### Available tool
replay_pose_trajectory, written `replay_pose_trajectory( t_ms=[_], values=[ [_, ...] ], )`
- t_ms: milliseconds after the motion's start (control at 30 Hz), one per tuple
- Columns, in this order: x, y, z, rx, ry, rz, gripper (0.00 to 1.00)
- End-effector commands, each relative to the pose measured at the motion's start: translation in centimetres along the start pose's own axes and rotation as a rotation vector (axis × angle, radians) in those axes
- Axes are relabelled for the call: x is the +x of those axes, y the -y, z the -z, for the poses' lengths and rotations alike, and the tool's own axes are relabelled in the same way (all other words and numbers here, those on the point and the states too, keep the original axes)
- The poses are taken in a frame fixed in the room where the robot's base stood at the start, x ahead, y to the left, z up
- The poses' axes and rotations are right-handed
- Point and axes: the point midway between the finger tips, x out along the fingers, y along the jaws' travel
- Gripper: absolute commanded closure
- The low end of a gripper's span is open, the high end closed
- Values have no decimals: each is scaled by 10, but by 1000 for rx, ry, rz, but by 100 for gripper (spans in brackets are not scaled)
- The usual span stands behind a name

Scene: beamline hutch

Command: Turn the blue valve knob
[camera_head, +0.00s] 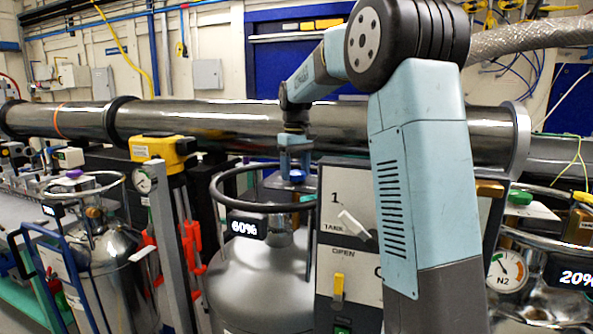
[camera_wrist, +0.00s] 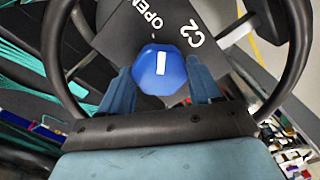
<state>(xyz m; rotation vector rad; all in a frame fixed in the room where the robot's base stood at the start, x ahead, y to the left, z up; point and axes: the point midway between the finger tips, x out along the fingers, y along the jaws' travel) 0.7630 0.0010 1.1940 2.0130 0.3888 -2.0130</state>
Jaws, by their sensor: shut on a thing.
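The blue valve knob (camera_wrist: 158,76) is faceted with a white bar mark. In the wrist view it sits between the two blue fingers of my gripper (camera_wrist: 158,70), in front of a dark plate (camera_wrist: 172,30) marked "OPEN" and "C2". My gripper is shut on the knob, one finger at each side. In the head view my gripper (camera_head: 294,160) points down inside the ring of the middle tank (camera_head: 258,275). Only a small blue part of the knob (camera_head: 291,182) shows there below the fingers. The valve beneath is hidden.
A black ring handle (camera_head: 222,180) surrounds the knob. A "60%" display (camera_head: 248,226) hangs at its front left. A grey panel (camera_head: 345,215) with a white lever stands close right. A large steel pipe (camera_head: 210,122) runs behind my gripper. Other tanks stand left and right.

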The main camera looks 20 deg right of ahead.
Motion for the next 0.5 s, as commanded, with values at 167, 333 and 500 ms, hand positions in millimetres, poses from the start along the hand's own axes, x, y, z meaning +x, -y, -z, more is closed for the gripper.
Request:
replay_pose_trajectory(
  t_ms=[167,333,500],
  values=[
    [1,0,-1,-120,4,1,67],
    [1,0,-1,-203,4,1,67],
    [1,0,-1,-252,4,1,67]
  ],
)
